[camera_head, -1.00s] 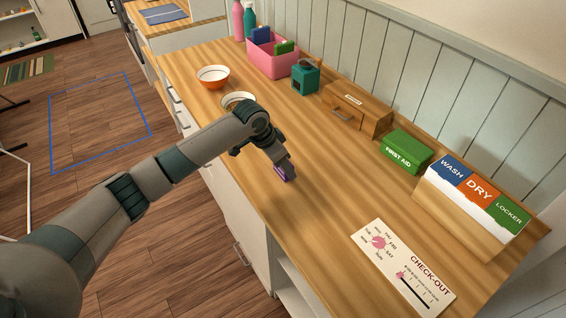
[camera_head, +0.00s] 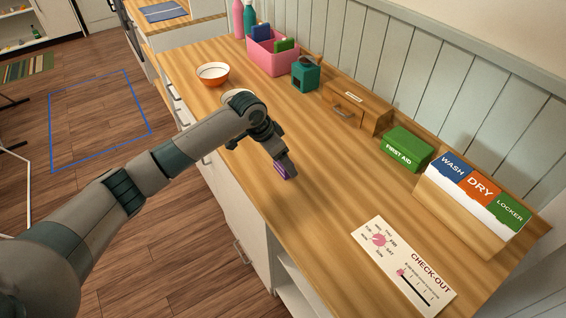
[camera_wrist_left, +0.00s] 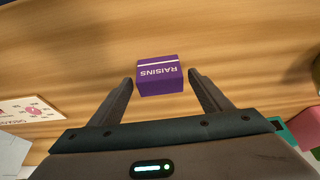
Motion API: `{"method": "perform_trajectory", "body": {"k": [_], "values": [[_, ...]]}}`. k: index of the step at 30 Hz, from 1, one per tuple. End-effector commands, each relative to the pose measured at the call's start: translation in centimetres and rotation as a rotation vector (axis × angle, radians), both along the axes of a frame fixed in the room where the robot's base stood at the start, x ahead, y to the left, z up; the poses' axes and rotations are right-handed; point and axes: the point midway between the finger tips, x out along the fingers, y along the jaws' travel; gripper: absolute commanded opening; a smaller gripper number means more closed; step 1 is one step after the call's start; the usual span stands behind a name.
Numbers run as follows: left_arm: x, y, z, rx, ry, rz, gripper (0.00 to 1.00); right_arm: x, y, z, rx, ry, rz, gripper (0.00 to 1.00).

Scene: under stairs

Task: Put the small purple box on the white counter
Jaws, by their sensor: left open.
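The small purple box (camera_wrist_left: 160,76), lettered RAISINS, stands on the wooden top of the white counter. In the left wrist view it lies between and just ahead of the two fingertips of my left gripper (camera_wrist_left: 161,80), with a gap on each side. In the head view the purple box (camera_head: 281,171) shows only partly, at the tip of my left gripper (camera_head: 284,175), which hides the rest. My left gripper is open. The counter (camera_head: 310,211) has a wooden top and white fronts. My right gripper is not in view.
A bowl (camera_head: 212,75), a pink bin (camera_head: 271,57), a teal holder (camera_head: 305,76), a small wooden drawer box (camera_head: 357,106), a green first aid box (camera_head: 406,149) and a sorting box (camera_head: 470,197) stand on the counter. A check-out card (camera_head: 403,266) lies nearer. The middle is clear.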

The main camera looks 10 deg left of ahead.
Motion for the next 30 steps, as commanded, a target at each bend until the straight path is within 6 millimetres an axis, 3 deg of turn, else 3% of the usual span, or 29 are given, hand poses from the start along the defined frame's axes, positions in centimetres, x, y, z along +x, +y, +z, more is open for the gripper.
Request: {"method": "perform_trajectory", "body": {"k": [16,22,30], "values": [[-2.3,2.4,8.2,0.001,-0.004,0.000,0.71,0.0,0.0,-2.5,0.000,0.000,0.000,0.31],[-2.8,2.8,9.5,0.000,-0.002,-0.001,0.71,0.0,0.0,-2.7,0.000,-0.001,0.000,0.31],[-2.8,2.8,9.7,0.001,-0.001,0.000,0.71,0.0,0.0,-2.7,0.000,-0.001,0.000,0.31]]}}
